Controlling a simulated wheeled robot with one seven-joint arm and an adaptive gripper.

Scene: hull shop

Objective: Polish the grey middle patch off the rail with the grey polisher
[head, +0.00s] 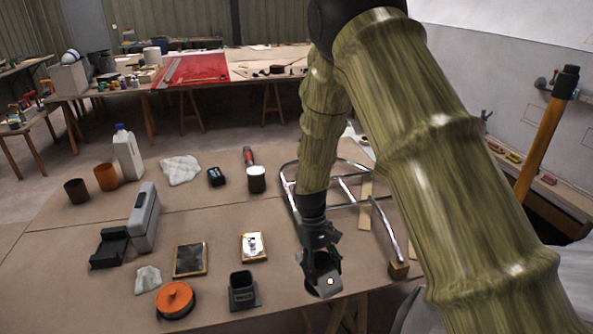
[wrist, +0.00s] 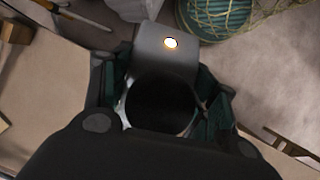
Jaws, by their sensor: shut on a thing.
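My gripper (head: 320,262) is at the front edge of the bench, shut on a grey polisher (head: 325,284) with a small lit spot. In the wrist view the polisher (wrist: 160,62) sits between the two fingers (wrist: 160,100), with a dark round part nearer the camera. The shiny metal rail (head: 388,232) is part of a bent tube frame behind and right of my gripper, apart from the polisher. My arm covers part of the frame. I cannot make out a grey middle patch on it.
An orange round tool (head: 175,298), a black holder (head: 242,291), two framed plates (head: 190,259) and a long grey case (head: 144,218) are on the bench to the left. A wooden block (head: 398,270) supports the frame end.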

